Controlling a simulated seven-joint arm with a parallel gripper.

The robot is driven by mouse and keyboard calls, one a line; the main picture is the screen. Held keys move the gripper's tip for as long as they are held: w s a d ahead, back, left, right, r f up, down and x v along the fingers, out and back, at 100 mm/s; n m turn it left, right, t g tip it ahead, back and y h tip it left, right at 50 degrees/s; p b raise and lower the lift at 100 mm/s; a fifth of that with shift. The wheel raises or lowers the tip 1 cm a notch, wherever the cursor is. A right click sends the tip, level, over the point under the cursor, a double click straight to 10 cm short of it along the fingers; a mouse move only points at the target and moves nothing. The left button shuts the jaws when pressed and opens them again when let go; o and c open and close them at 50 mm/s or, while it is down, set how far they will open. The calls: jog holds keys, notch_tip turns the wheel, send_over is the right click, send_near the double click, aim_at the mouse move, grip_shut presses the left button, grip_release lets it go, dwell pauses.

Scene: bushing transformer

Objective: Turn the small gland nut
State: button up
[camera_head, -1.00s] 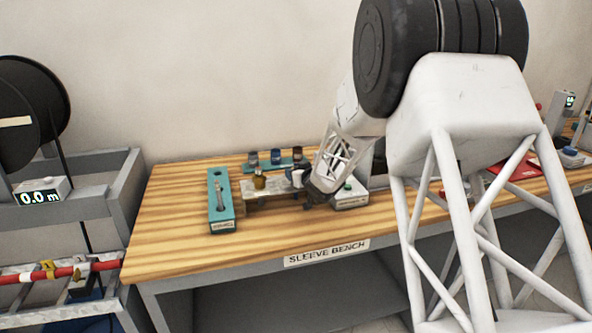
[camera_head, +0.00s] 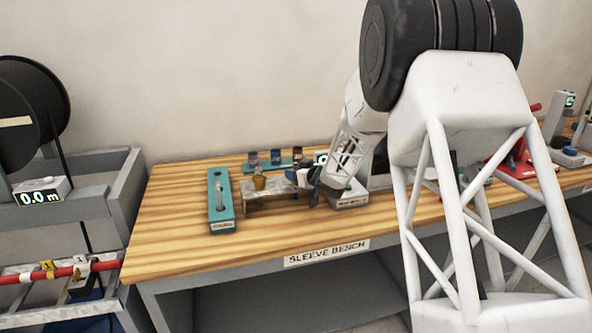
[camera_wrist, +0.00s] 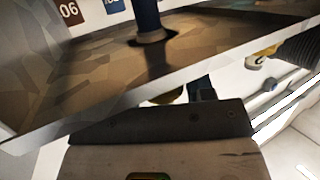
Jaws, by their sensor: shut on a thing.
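My gripper (camera_head: 308,180) is at the right end of a raised grey block (camera_head: 270,188) on the bench. It is shut on a small part there, taken to be the small gland nut, which the fingers largely hide. A brass-coloured fitting (camera_head: 259,181) stands upright on the block, left of my gripper and apart from it. In the wrist view a dark jaw-like bar (camera_wrist: 160,122) crosses the lower middle, with a small blue piece (camera_wrist: 203,88) just above it. The nut itself cannot be made out there.
A teal tray (camera_head: 213,203) with a silver tool stands left of the block. Several small dark-topped jars (camera_head: 277,157) stand on a teal rack behind. The front left of the bench (camera_head: 170,240) is clear.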

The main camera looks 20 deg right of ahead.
jog(key=shift+a+f, duration=0.2)
jog(key=shift+o, duration=0.2)
jog(key=shift+s+f+n+g+y, duration=0.1)
jog(key=shift+n+g+y, duration=0.6)
jog(key=shift+n+y, duration=0.35)
jog(key=shift+a+f, duration=0.1)
jog(key=o, duration=1.4)
jog(key=shift+r, duration=0.2)
jog(key=shift+c, duration=0.2)
jog(key=shift+d+r, duration=0.1)
jog(key=shift+d, duration=0.2)
jog(key=shift+v, duration=2.9)
